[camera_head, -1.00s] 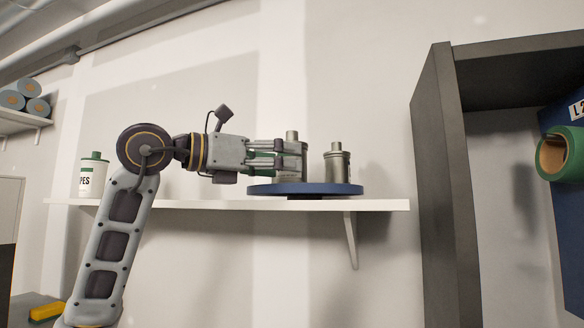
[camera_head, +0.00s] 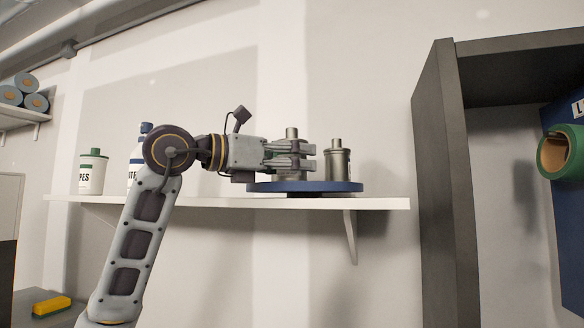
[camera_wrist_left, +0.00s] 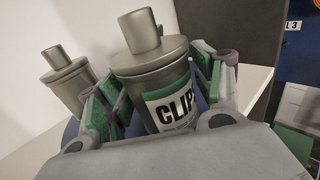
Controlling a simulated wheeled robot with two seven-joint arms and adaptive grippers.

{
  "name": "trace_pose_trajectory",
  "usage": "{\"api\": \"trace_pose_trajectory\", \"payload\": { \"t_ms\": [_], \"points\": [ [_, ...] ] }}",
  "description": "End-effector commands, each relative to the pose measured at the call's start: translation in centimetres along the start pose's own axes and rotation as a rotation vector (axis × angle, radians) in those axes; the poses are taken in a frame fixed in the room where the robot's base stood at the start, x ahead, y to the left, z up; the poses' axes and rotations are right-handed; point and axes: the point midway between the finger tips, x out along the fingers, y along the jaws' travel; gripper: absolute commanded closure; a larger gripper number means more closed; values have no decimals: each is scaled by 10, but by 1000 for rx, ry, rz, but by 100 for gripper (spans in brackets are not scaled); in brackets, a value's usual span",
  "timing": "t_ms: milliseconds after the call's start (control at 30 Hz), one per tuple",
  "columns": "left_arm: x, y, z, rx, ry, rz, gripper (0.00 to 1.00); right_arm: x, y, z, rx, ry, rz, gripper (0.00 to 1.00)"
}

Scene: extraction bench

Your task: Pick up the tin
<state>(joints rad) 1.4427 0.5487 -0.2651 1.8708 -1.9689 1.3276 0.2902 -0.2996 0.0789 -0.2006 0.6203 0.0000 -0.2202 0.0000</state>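The tin (camera_head: 292,133) is grey metal with a narrow neck and stands on a blue round stand (camera_head: 262,187) on the white shelf. In the left wrist view, the tin (camera_wrist_left: 150,73) has a green and white label reading "CLIP". My left gripper (camera_head: 300,156) reaches in from the left, level with the tin's body. Its green-padded fingers (camera_wrist_left: 165,90) are on both sides of the tin and look open, close to its walls. The fingers hide part of the tin in the head view. My right gripper is not in view.
A second grey tin (camera_head: 338,165) stands close by on the same stand. A white container with a green lid (camera_head: 92,172) and a blue-capped bottle (camera_head: 135,165) stand on the shelf (camera_head: 385,203) at left. A dark cabinet (camera_head: 447,180) rises at right.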

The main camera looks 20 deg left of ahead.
Motion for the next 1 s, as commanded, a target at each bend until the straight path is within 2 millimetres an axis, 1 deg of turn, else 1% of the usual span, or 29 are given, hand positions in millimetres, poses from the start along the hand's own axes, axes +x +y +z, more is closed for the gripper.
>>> {"api": "trace_pose_trajectory", "payload": {
  "t_ms": [33,300,367,400,733,1000],
  "points": [
    [0,0,0,0,0,0,45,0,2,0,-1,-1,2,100],
    [0,0,0,0,0,0,80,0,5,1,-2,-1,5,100],
    [0,0,0,0,0,0,88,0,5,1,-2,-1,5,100],
    [-1,0,1,1,-3,0,89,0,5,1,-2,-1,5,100],
    [-1,0,2,1,-3,0,89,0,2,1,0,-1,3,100],
    [-5,0,8,1,-4,2,89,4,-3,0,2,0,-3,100]
  ]
}}
